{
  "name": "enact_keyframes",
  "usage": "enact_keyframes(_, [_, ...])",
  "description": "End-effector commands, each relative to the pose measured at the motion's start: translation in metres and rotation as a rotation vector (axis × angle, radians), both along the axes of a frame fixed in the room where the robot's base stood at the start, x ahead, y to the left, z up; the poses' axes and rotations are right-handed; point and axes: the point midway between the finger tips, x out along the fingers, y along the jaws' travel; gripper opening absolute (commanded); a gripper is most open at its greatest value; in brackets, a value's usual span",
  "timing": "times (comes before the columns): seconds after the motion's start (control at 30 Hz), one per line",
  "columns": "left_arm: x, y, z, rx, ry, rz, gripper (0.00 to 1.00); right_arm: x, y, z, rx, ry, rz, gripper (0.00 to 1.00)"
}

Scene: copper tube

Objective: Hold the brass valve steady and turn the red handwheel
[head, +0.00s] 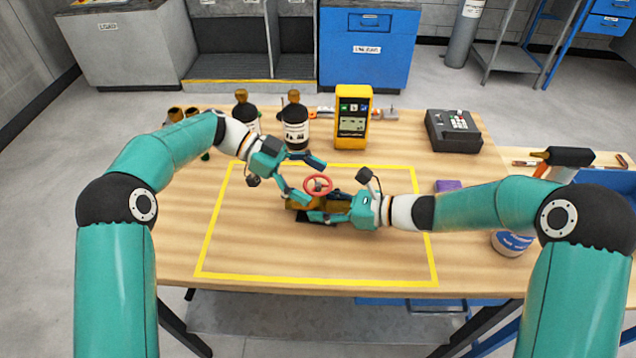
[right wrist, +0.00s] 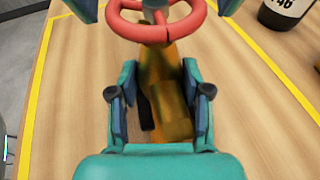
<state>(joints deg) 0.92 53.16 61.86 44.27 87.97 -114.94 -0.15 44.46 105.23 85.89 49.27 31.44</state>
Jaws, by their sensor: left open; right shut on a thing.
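The brass valve (head: 299,202) sits inside the yellow-taped area of the table, with the red handwheel (head: 318,184) on top. My right gripper (head: 327,208) is shut on the valve body; in the right wrist view the brass valve (right wrist: 170,100) lies between its fingers and the red handwheel (right wrist: 155,22) is at the top edge. My left gripper (head: 305,178) is open, up and to the left of the handwheel, with its fingers spread on either side of it. Whether the left fingers touch the wheel I cannot tell. The valve's underside is hidden.
Two dark bottles (head: 295,128) and a yellow device (head: 353,118) stand at the back of the wooden table (head: 240,265). A black boxy device (head: 453,131) is at back right. A purple block (head: 448,186) and a white-blue container (head: 512,242) are at right. The front taped area is clear.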

Motion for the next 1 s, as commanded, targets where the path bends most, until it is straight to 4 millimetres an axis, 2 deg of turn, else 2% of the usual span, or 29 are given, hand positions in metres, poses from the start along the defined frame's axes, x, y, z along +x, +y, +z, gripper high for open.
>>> enact_keyframes(0.2, [-0.004, -0.013, -0.0059, 0.0, 0.0, -0.001, 0.87, 0.0004, -0.0007, -0.0007, -0.002, 0.001, -0.002, 0.29])
enact_keyframes(0.47, [-0.0042, -0.0138, -0.0064, 0.0, 0.0, 0.0, 0.87, 0.0004, -0.0007, -0.0007, -0.002, 0.001, -0.002, 0.29])
enact_keyframes(0.83, [-0.004, -0.0135, -0.0065, 0.0, 0.001, 0.0, 0.27, 0.0003, -0.0006, -0.0007, -0.001, 0.001, -0.002, 0.29])
enact_keyframes(1.0, [-0.0038, -0.0135, -0.0064, 0.0, 0.0, 0.007, 0.26, 0.0002, -0.0006, -0.0006, -0.001, 0.001, -0.001, 0.29])
